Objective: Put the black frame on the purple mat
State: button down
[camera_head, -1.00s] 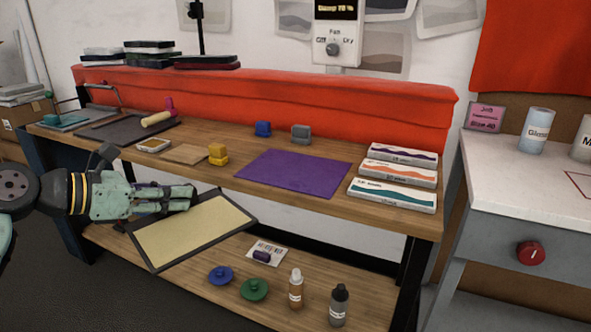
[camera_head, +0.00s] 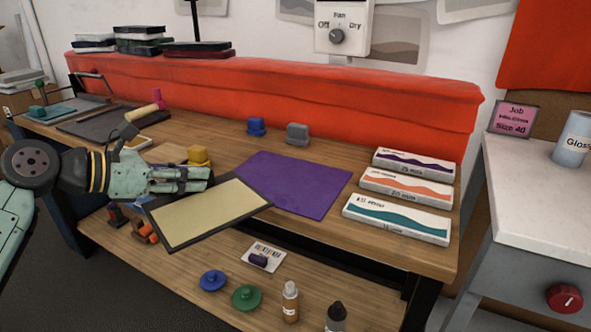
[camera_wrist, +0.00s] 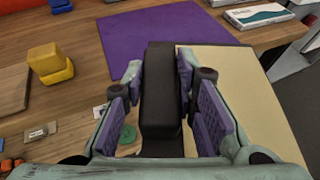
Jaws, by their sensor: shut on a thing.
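The black frame (camera_head: 158,235) has a pale yellow panel inside. In the wrist view the frame's dark edge (camera_wrist: 161,95) runs between my purple-padded fingers, and the panel extends to the right. The purple mat (camera_head: 295,182) lies flat and bare on the bench top, and also shows in the wrist view (camera_wrist: 165,32) ahead of the fingers.
Three white boxes (camera_head: 397,218) stand right of the mat. Yellow (camera_head: 199,156), blue (camera_head: 256,126) and grey (camera_head: 297,132) blocks stand left of and behind it. A red padded ledge (camera_head: 270,85) runs behind. The lower shelf holds blue and green knobs (camera_head: 246,297) and bottles (camera_head: 290,302).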

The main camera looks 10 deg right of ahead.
jog(key=w+d+p, duration=0.1)
jog(key=w+d, duration=0.1)
jog(key=w, duration=0.2)
jog(key=w+d+f+p, duration=0.1)
jog(key=w+d+p, duration=0.1)
jog(key=w, duration=0.3)
jog(key=w+d+p, duration=0.1)
jog(key=w+d, duration=0.2)
jog(key=w, duration=0.2)
jog(key=shift+d+f+p, duration=0.15)
jog(key=shift+p, duration=0.2)
jog(key=f, duration=0.1)
jog(key=f+p, duration=0.1)
jog(key=f, duration=0.1)
jog(key=shift+w+d+f+p, duration=0.1)
jog(key=shift+w+f+p, duration=0.15)
jog(key=shift+w+p, duration=0.1)
jog(key=shift+s, duration=0.1)
jog(key=shift+f, duration=0.1)
jog(key=shift+f+b, duration=0.15)
jog(key=shift+b, duration=0.2)
jog(key=c, duration=1.3)
grip_release()
